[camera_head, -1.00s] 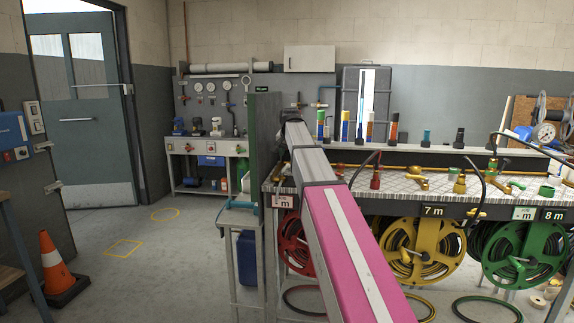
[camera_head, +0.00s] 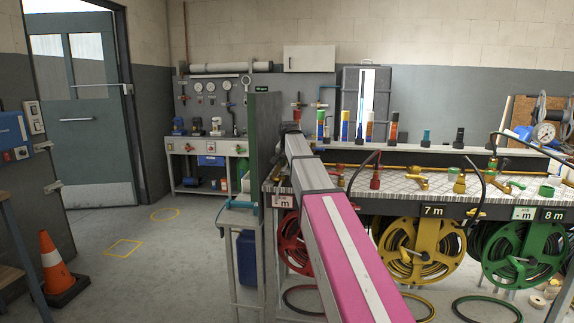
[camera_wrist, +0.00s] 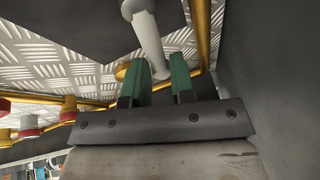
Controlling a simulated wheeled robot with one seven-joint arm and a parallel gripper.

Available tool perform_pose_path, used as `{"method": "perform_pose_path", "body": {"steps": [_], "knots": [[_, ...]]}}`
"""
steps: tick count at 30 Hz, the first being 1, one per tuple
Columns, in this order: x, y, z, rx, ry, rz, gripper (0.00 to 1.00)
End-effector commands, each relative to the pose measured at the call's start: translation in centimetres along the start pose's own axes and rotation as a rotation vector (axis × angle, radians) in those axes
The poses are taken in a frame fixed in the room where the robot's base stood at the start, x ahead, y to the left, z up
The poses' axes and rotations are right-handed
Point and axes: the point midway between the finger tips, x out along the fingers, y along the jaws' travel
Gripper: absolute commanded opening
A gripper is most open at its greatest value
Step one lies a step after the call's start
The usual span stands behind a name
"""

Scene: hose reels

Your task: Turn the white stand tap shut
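In the wrist view the white stand tap's pale lever (camera_wrist: 148,35) comes down from the top. Its lower end lies in line with the gap between the two green fingers of my gripper (camera_wrist: 161,70). The fingers stand apart with a narrow gap; I cannot tell whether either touches the lever. A brass part (camera_wrist: 122,70) shows just left of the fingers. In the head view my arm reaches to the left end of the bench, and it hides the white tap and most of my gripper.
A dark upright panel (camera_head: 265,140) stands close left of my arm's end. The tread-plate bench (camera_head: 400,184) carries brass taps, including a red-topped one (camera_head: 376,178). Yellow (camera_head: 422,250) and green (camera_head: 525,253) hose reels hang below.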

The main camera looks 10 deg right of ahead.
Motion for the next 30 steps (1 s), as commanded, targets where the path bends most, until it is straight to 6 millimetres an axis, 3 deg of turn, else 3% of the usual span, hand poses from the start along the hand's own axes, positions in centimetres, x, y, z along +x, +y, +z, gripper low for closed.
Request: {"method": "perform_pose_path", "body": {"steps": [11, 30], "knots": [[-0.1, 0.4, 0.1, 0.073, 0.015, 0.031, 0.00], [-1.0, 2.9, 0.9, 0.542, 0.116, 0.224, 0.00]]}}
